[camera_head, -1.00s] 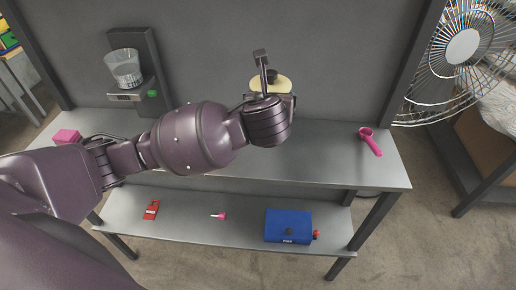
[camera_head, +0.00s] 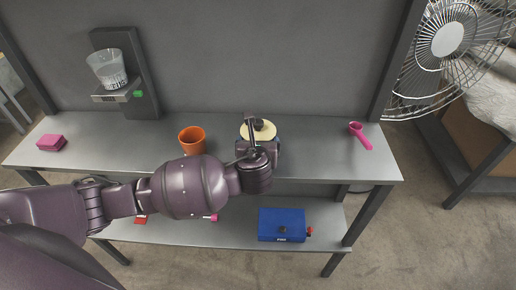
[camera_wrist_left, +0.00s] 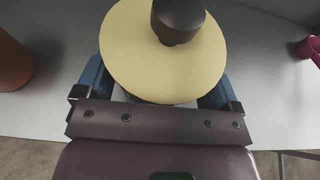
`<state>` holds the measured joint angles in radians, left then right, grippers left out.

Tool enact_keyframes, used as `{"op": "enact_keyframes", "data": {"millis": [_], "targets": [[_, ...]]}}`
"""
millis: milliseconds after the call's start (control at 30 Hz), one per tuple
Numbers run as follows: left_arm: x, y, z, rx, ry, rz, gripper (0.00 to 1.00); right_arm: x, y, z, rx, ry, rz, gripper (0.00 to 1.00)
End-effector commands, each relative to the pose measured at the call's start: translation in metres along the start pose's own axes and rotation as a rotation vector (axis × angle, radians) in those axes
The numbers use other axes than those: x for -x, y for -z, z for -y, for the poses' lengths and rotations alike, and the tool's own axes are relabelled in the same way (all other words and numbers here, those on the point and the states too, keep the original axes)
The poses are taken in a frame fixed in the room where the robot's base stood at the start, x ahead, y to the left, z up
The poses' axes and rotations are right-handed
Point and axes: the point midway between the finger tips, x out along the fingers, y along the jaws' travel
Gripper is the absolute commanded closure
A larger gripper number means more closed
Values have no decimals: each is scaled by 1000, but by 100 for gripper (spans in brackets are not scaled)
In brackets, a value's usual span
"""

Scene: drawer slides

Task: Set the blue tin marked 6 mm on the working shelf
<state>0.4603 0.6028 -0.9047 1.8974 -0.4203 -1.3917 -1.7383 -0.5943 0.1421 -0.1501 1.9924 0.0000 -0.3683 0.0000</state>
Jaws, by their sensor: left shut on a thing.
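My left gripper (camera_head: 257,143) is shut on a tin with a round cream lid (camera_head: 265,131) and a dark knob, over the upper grey shelf (camera_head: 320,150). In the left wrist view the cream lid (camera_wrist_left: 135,60) fills the middle, and blue (camera_wrist_left: 94,76) shows below it on both sides. The tin looks upright. Its marking cannot be read, and its lower part is hidden. Whether its base touches the shelf cannot be told. My right gripper is not in view.
An orange cup (camera_head: 192,140) stands left of the tin. A pink scoop (camera_head: 360,135) lies to the right. A pink block (camera_head: 51,142) and a scale with a clear beaker (camera_head: 108,69) are at left. A blue box (camera_head: 282,224) sits on the lower shelf.

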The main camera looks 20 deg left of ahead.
Motion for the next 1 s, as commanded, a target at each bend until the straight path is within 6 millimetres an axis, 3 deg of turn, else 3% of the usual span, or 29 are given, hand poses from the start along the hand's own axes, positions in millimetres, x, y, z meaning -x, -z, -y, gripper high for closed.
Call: {"op": "enact_keyframes", "data": {"millis": [133, 500, 533, 600, 867, 1000], "targets": [[-7, 15, 0, 0, 0, 1, 37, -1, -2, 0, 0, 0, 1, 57], [-8, 18, 0, 0, 0, 1, 37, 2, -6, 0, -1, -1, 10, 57], [-8, 18, 0, 0, 0, 0, 9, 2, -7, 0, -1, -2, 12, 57], [-8, 18, 0, 0, 0, 0, 0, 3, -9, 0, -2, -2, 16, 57], [-7, 16, 0, 1, 0, 1, 0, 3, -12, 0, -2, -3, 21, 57], [4, 16, 0, 1, 1, 0, 0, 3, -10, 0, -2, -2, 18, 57]]}}
